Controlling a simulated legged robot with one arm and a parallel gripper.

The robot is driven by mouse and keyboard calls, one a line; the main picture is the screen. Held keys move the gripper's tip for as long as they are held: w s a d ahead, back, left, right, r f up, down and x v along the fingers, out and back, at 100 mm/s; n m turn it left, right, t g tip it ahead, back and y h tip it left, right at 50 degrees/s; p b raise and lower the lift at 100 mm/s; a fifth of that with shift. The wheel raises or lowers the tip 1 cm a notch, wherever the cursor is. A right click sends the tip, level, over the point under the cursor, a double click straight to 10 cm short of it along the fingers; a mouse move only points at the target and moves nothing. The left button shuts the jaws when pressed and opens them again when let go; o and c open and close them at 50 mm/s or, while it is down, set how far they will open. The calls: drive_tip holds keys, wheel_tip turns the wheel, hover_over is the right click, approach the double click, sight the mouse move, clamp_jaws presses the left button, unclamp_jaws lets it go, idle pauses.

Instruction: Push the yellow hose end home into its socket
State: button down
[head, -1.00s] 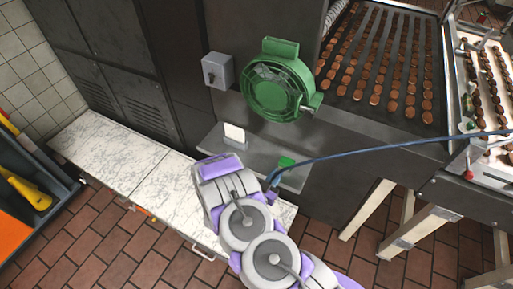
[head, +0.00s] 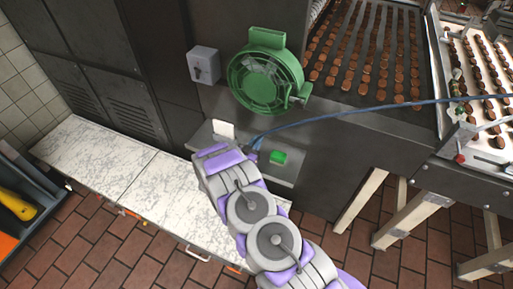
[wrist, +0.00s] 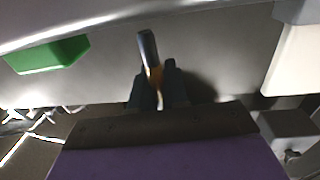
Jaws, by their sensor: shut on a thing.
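A blue hose (head: 345,115) runs from the right to my gripper (head: 255,148) in the head view. In the wrist view my gripper (wrist: 158,82) has its dark fingers shut on the hose end (wrist: 154,72), which shows a narrow yellow-orange part. A dark blue-grey cylindrical piece (wrist: 147,46) sticks out beyond the fingertips. The gripper is in front of the grey machine panel, between a white card and a green block. I cannot make out the socket, or whether the hose end touches anything.
The green block (head: 279,157) and white card (head: 224,130) are on either side of the gripper. A green round housing (head: 266,82) and grey switch box (head: 203,66) are above. A marble-topped counter (head: 105,160) lies at left. Tiled floor is open below.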

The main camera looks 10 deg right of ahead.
drive_tip(key=f, duration=0.2)
drive_tip(key=f+b, duration=0.1)
drive_tip(key=shift+a+f, duration=0.15)
drive_tip(key=shift+a, duration=0.1)
drive_tip(key=shift+d, duration=0.35)
drive_tip(key=c, duration=1.5)
unclamp_jaws()
drive_tip(key=o, duration=0.4)
drive_tip(key=shift+a, duration=0.25)
drive_tip(key=shift+s, duration=0.1)
drive_tip(key=p+v, duration=0.2)
drive_tip(key=v, duration=0.9)
drive_tip(key=shift+s+a, duration=0.25)
